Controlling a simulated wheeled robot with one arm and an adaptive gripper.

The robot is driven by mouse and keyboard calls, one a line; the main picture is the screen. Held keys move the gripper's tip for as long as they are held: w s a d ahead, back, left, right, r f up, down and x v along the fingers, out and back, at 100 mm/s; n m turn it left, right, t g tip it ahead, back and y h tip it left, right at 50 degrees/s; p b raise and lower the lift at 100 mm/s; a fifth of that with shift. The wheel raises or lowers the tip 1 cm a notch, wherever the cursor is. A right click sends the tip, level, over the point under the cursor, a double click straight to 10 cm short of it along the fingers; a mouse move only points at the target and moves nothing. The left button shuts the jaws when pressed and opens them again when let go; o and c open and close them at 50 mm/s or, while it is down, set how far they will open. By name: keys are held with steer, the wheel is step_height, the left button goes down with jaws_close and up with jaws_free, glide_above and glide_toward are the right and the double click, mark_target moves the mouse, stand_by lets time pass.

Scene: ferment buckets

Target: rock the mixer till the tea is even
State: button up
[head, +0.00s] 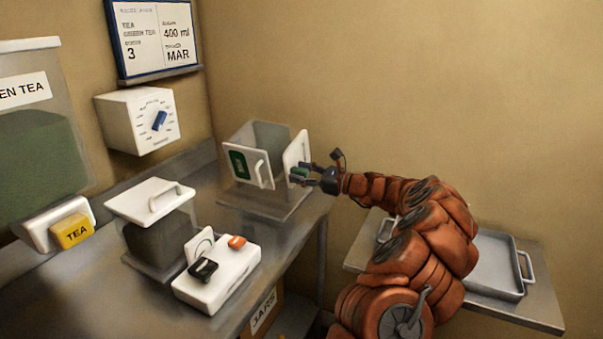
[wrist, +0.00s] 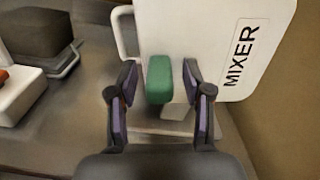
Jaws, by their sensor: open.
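The mixer (head: 297,150) stands at the right end of the metal counter, a clear-walled box with white end panels. The wrist view shows its white panel lettered MIXER (wrist: 238,28). A green grip (head: 298,174) sticks out from this panel; it also shows in the wrist view (wrist: 159,80). My gripper (head: 305,171) is open with a finger on each side of the green grip, and gaps show on both sides in the wrist view (wrist: 160,82). I cannot make out any tea inside the mixer.
A tank of green tea (head: 38,150) with a yellow TEA tap (head: 72,231) is at left. A lidded dark container (head: 160,240) and a white box with black and orange buttons (head: 218,277) stand on the counter. A dial box (head: 140,121) hangs behind. A tray (head: 500,263) lies right.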

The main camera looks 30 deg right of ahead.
jaws_close()
stand_by(0.4)
